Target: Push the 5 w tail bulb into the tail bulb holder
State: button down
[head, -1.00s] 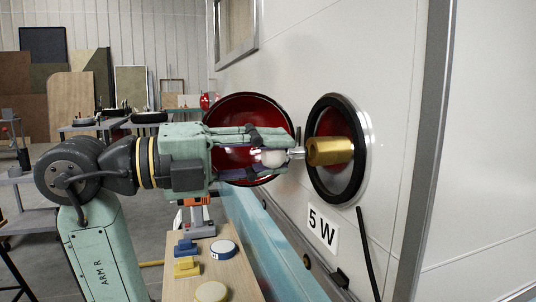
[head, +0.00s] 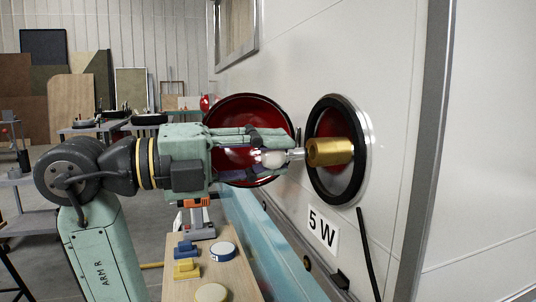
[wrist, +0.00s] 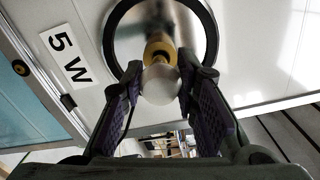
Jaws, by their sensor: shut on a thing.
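My gripper (head: 268,154) is shut on the 5 w tail bulb (head: 273,158), holding it by its pale round glass with the metal base pointing right. The bulb (wrist: 160,84) also shows in the wrist view between the two purple-padded fingers. The brass tail bulb holder (head: 330,151) sticks out of a round lamp housing (head: 364,160) on the camper wall. The bulb's metal base is in line with the holder's open end and is at or against its mouth; I cannot tell whether it is inside. In the wrist view the holder (wrist: 159,50) lies directly behind the bulb.
A "5 W" label (head: 322,231) is on the white wall below the housing. A second red round lamp housing (head: 225,113) is behind my gripper. A wooden board (head: 205,265) below carries blue and yellow pieces and round items. A black cable hangs below the housing.

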aim_at(290, 153)
jog(key=shift+b+x, duration=0.3)
jog(key=shift+x, duration=1.4)
dwell(1.2)
jog(key=c, duration=1.2)
grip_release()
